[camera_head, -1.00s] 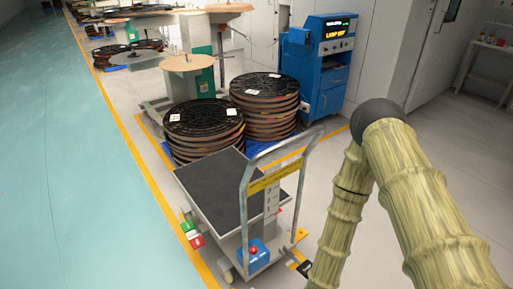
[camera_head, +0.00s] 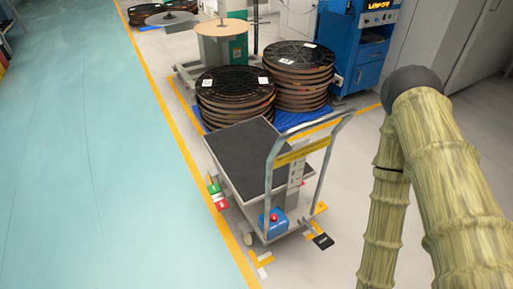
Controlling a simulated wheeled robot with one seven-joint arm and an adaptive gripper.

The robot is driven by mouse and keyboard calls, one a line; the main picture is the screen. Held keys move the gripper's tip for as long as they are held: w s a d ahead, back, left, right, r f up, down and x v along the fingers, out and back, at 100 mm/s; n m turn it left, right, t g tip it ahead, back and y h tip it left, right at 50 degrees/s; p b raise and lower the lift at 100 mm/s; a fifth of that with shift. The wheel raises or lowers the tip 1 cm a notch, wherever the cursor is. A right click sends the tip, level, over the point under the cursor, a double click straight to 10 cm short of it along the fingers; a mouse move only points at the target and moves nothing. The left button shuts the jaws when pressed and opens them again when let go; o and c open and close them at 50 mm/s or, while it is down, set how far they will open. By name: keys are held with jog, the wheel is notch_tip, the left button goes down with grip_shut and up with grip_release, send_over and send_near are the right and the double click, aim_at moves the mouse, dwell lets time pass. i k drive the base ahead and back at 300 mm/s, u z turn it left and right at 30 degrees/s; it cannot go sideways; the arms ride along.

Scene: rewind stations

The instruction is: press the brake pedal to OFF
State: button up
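A grey platform cart (camera_head: 240,150) with a dark deck and a tall metal handle (camera_head: 270,185) stands on the floor in the middle. At its left side, low down, are a green pedal-like piece (camera_head: 213,188) and a red one (camera_head: 221,204), each with a small white mark too small to read. A blue box (camera_head: 273,228) with a red knob (camera_head: 274,217) sits at the cart's near end. I cannot tell for sure which piece is the brake pedal or how it is set. My gripper is out of view; only my arm links show at right.
Stacks of dark reels (camera_head: 236,100) stand behind the cart on blue pallets, with a blue cabinet (camera_head: 357,50) beyond. Yellow and black floor markers (camera_head: 322,241) lie around the cart. A yellow line (camera_head: 180,140) edges the clear teal floor (camera_head: 90,180) at left.

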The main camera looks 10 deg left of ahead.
aim_at(219, 199)
jog(key=z, duration=0.05)
jog(key=k, duration=0.65)
jog(key=u, duration=0.6)
jog(key=i, duration=1.1)
jog(key=u, duration=1.1)
